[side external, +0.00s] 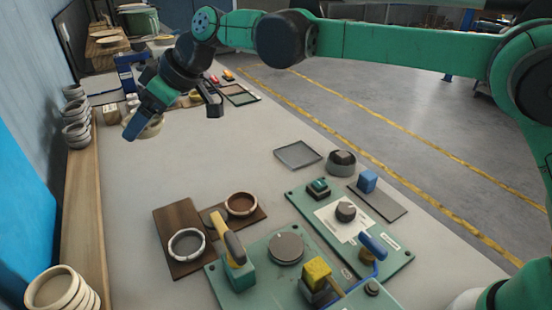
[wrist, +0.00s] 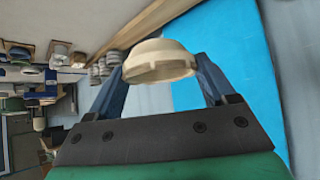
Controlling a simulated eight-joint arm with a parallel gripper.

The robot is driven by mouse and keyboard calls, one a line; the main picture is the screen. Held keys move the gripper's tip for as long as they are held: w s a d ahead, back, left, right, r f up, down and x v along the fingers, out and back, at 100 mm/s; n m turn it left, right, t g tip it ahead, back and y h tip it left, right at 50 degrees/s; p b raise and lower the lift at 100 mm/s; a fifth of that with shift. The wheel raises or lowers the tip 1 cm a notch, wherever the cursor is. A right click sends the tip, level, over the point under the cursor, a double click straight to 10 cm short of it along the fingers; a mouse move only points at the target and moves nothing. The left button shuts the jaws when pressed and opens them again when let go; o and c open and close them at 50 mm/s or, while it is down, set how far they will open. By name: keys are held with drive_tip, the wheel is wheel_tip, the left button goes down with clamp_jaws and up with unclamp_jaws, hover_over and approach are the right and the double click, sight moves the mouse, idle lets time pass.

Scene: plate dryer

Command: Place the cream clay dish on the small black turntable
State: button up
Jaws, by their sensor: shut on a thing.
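The cream clay dish (wrist: 158,65) is between the two blue fingers of my gripper (wrist: 160,70) in the wrist view. My gripper is shut on it. In the side external view my gripper (side external: 142,124) is at the upper left, tilted, holding the dish (side external: 153,128) up over the far part of the table; the dish is partly hidden by a finger. A dark round stand with a grey top (side external: 341,164) sits at the right of the table, apart from my gripper. It looks like the small black turntable, but I cannot be sure.
A green panel (side external: 300,203) with knobs and levers and a brown wooden board (side external: 170,225) with ring-shaped dishes lie at the front. Stacked bowls (side external: 76,120) stand along the left wall. A flat grey tray (side external: 298,155) lies left of the dark stand. The table's middle is clear.

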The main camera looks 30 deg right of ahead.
drive_tip(key=shift+s+d+r, duration=0.1)
drive_tip(key=shift+d+r, duration=0.15)
drive_tip(key=shift+r, duration=0.1)
drive_tip(key=s+d+r+n+g+y, duration=0.1)
drive_tip(key=s+d+r+n+g, duration=0.1)
drive_tip(key=s+d, duration=0.45)
drive_tip(key=n+g, duration=0.3)
drive_tip(key=n, duration=0.2)
hover_over(275, 252)
drive_tip(key=d, duration=0.3)
drive_tip(key=shift+y, duration=0.3)
wheel_tip(275, 252, down, 19)
drive_tip(key=shift+f, duration=0.1)
drive_tip(key=o, duration=1.3)
drive_tip(key=shift+c, duration=0.2)
